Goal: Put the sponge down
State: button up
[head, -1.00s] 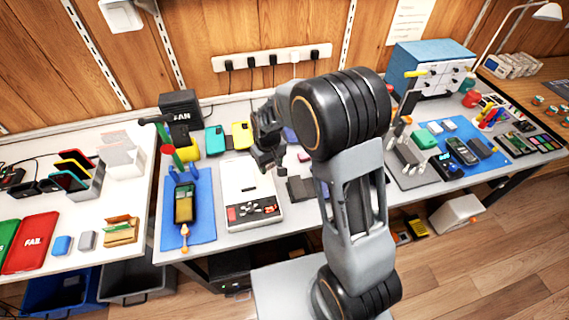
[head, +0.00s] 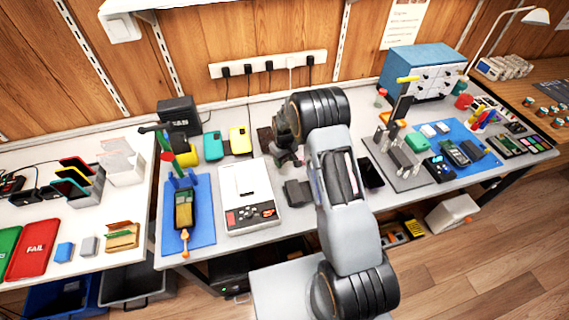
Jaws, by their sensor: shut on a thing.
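My gripper (head: 288,158) hangs over the middle of the bench, right of the white device with the red buttons. It is shut on the sponge. The sponge itself cannot be made out, since the dark fingers and my arm cover it. I cannot tell how far above the bench the fingers are. A dark brown block (head: 265,141) shows just left of my gripper, close to the yellow phone case.
The white device (head: 248,205) and a dark grey block (head: 298,193) lie near my gripper. A yellow case (head: 240,141) and a teal case (head: 213,146) stand behind. A blue mat (head: 203,233) lies left. A grey fixture plate (head: 405,178) stands right.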

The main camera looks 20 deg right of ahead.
jog(key=shift+w+d+f+p, duration=0.1)
jog(key=shift+f+p, duration=0.45)
jog(key=shift+f, duration=1.15)
jog(key=shift+f, duration=0.1)
jog(key=o, duration=0.6)
